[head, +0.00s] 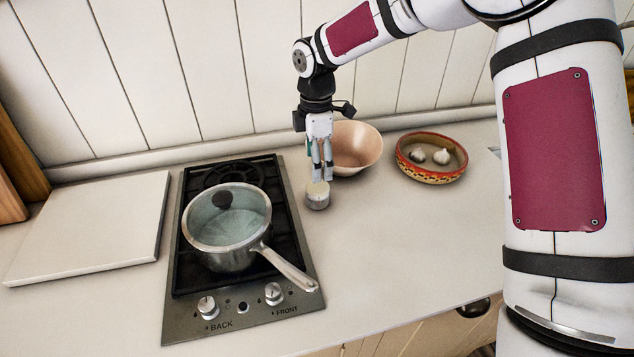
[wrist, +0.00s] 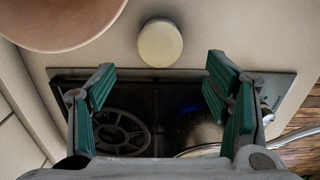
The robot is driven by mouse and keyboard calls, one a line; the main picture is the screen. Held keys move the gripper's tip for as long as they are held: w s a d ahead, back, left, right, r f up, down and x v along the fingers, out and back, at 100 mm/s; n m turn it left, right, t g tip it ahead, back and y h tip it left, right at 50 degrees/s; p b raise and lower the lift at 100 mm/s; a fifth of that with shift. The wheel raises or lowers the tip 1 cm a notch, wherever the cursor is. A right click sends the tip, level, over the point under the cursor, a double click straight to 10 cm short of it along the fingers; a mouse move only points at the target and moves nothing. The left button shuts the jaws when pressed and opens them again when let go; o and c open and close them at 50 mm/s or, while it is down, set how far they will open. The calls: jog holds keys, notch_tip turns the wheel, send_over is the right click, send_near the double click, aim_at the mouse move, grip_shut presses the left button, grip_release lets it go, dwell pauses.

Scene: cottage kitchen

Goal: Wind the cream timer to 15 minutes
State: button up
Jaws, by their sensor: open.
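The cream timer (head: 317,196) is a small round piece with a pale top, standing on the counter just right of the hob. It also shows in the wrist view as a cream disc (wrist: 160,43) at the upper middle. My gripper (head: 322,176) points down, right above the timer or slightly behind it in the head view. In the wrist view my gripper (wrist: 162,85) is open and empty, with green finger pads spread wide. The timer lies beyond the fingertips there, not between the pads. The markings on the timer are too small to read.
A hob (head: 185,270) holds a lidded glass-topped saucepan (head: 230,258), its handle pointing toward the front right. A pinkish bowl (head: 364,152) stands close behind the timer. A patterned bowl (head: 430,178) with garlic is to the right. A white board (head: 90,230) lies left. The front right counter is clear.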

aim_at(316, 185)
notch_tip(316, 185, down, 8)
jog(key=shift+r+p, duration=0.25)
jog(key=shift+p, duration=0.2)
jog(key=c, duration=1.1)
